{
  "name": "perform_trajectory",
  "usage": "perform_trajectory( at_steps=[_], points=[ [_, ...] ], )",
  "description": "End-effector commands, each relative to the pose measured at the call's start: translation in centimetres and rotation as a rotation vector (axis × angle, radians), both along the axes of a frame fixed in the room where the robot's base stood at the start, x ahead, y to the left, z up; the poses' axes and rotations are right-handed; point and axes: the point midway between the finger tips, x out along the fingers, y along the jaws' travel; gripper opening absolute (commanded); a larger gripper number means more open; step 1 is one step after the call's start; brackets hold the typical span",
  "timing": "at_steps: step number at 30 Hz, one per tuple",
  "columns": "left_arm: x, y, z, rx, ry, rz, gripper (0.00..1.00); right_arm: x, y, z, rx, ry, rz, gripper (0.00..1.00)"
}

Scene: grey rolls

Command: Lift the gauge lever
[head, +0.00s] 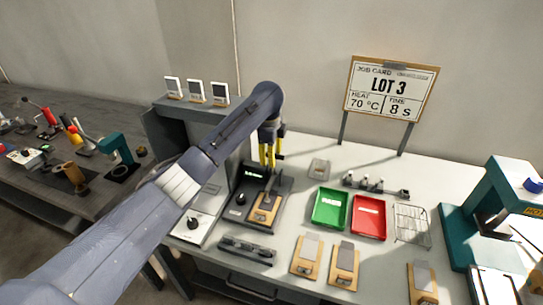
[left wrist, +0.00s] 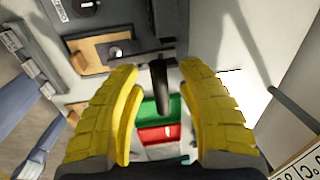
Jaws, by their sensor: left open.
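The gauge (head: 240,197) is a dark unit with a small display and a knob, standing left of the trays. A thin black lever (head: 268,184) rises from it, above a wood-coloured plate (head: 264,210). In the left wrist view the black lever (left wrist: 159,88) shows between my yellow fingers. My left gripper (head: 270,163) is open, pointing down over the gauge; in the wrist view its fingers (left wrist: 160,90) are spread on both sides of the lever. Whether they are level with it in depth I cannot tell. My right gripper is not in view.
A green tray (head: 316,222) and a red tray (head: 385,231) stand right of the gauge, with a wire rack (head: 427,222) beyond. Wood-backed plates (head: 306,268) lie in front. A job card (head: 391,90) reads LOT 3, 70 °C, 8 s. A teal press (head: 493,190) stands far right.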

Motion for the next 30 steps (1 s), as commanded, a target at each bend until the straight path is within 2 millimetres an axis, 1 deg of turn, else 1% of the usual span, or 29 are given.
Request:
perform_trajectory(
  at_steps=[1, 10, 23, 30],
  points=[
    [0.0, 0.0, 0.0, 0.0, 0.0, 0.0, 0.36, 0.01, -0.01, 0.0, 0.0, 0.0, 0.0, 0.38],
    [0.0, 0.0, 0.02, 0.0, 0.0, 0.0, 0.01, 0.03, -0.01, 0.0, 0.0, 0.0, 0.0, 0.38],
    [0.04, -0.01, 0.03, 0.0, 0.0, 0.0, 0.0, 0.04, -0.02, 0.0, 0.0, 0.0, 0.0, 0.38],
    [0.79, -0.16, 0.24, 0.002, 0.0, 0.001, 0.0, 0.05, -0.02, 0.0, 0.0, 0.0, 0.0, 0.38]
  ],
)
